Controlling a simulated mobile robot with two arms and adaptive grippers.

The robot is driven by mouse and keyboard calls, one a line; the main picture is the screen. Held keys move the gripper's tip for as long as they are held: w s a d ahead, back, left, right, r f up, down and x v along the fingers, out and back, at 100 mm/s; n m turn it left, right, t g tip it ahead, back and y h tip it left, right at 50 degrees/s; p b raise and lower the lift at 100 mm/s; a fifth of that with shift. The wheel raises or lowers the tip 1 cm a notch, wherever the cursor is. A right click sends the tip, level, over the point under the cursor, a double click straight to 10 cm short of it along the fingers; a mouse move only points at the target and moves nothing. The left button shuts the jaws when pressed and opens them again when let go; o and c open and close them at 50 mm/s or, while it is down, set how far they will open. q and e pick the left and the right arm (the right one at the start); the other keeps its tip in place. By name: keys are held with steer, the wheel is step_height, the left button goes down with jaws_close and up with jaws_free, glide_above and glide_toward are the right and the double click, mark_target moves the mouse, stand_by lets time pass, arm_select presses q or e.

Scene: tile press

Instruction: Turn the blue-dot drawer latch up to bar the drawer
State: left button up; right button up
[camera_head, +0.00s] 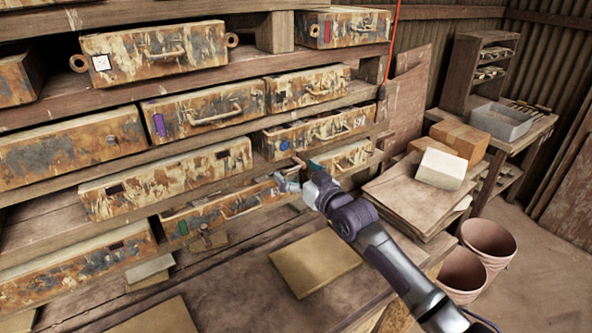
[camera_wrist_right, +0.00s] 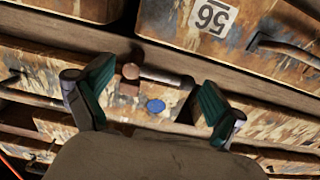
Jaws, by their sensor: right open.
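The blue-dot drawer (camera_head: 313,131) is a rusty, paint-worn box front with a bar handle, seated in the rack right of centre. Its blue dot (camera_wrist_right: 155,105) shows clearly in the wrist view, and near the drawer's left end in the head view (camera_head: 284,146). The latch (camera_wrist_right: 163,75) is a dark bar on a round brown pivot, beside the dot at the shelf edge. It lies sideways, about along the shelf. My right gripper (camera_head: 298,174) is open just in front of it. In the wrist view its teal-padded fingers (camera_wrist_right: 155,88) stand either side of latch and dot, with no contact visible.
Other rusty drawers fill the rack, one marked 56 (camera_wrist_right: 212,16). A tan board (camera_head: 315,262) lies on the bench below my right arm. The floor at far right is clear.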

steer(key=c, duration=1.1)
